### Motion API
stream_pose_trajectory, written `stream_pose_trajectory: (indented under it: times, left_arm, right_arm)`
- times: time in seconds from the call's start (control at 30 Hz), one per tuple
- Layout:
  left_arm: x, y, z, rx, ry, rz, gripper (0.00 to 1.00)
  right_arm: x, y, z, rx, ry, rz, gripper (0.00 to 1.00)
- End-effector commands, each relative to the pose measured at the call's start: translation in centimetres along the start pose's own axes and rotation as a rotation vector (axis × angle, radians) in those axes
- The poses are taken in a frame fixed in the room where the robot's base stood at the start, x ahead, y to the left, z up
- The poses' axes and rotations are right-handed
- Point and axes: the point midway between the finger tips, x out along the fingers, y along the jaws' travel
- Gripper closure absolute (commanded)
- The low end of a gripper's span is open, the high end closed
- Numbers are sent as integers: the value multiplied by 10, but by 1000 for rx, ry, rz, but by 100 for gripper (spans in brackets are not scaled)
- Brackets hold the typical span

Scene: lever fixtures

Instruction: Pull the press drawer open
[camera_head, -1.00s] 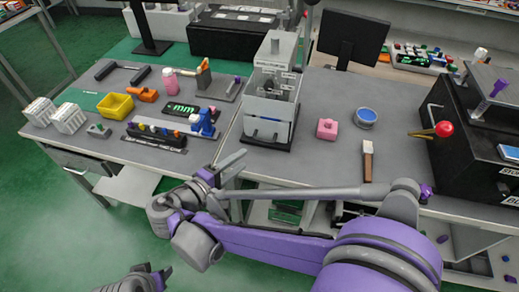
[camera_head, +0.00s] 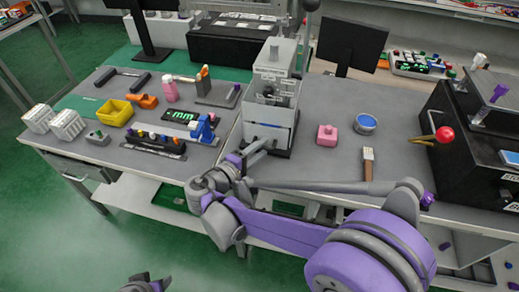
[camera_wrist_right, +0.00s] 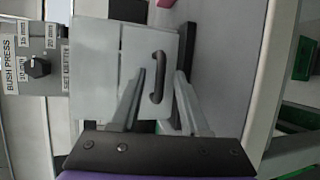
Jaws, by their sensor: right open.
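The grey bush press (camera_head: 282,88) stands on the workbench in the head view. Its light grey drawer front (camera_wrist_right: 140,48) carries a dark loop handle (camera_wrist_right: 157,76) in the right wrist view. My right gripper (camera_wrist_right: 158,76) is open, with one finger to either side of the handle in the picture. I cannot tell whether the fingers touch the handle. In the head view my right gripper (camera_head: 262,146) is right in front of the press's lower part and hides some of it. My left gripper (camera_head: 150,285) shows only partly at the bottom edge; its jaws are unclear.
A pink block (camera_head: 326,135), a blue-topped round dish (camera_head: 365,123) and a brush-like tool (camera_head: 368,162) are right of the press. A blue clamp-like item (camera_head: 203,129) is on its left. A black box with a red-knobbed lever (camera_head: 444,134) stands at far right.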

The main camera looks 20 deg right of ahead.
Motion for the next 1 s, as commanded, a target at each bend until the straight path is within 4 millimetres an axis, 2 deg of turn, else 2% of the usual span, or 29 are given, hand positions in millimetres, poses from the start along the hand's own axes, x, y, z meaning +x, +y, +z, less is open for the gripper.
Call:
stream_pose_trajectory:
  times: [0.13,0.17,0.4,1.0]
  left_arm:
    - [0,0,0,0,0,0,50]
    - [0,0,0,0,0,0,50]
    - [0,0,0,0,0,0,50]
    - [0,0,0,0,0,0,50]
  right_arm:
    - [0,0,0,0,0,0,55]
    - [0,0,0,0,0,0,59]
    - [0,0,0,0,0,0,100]
    - [0,0,0,0,0,0,100]
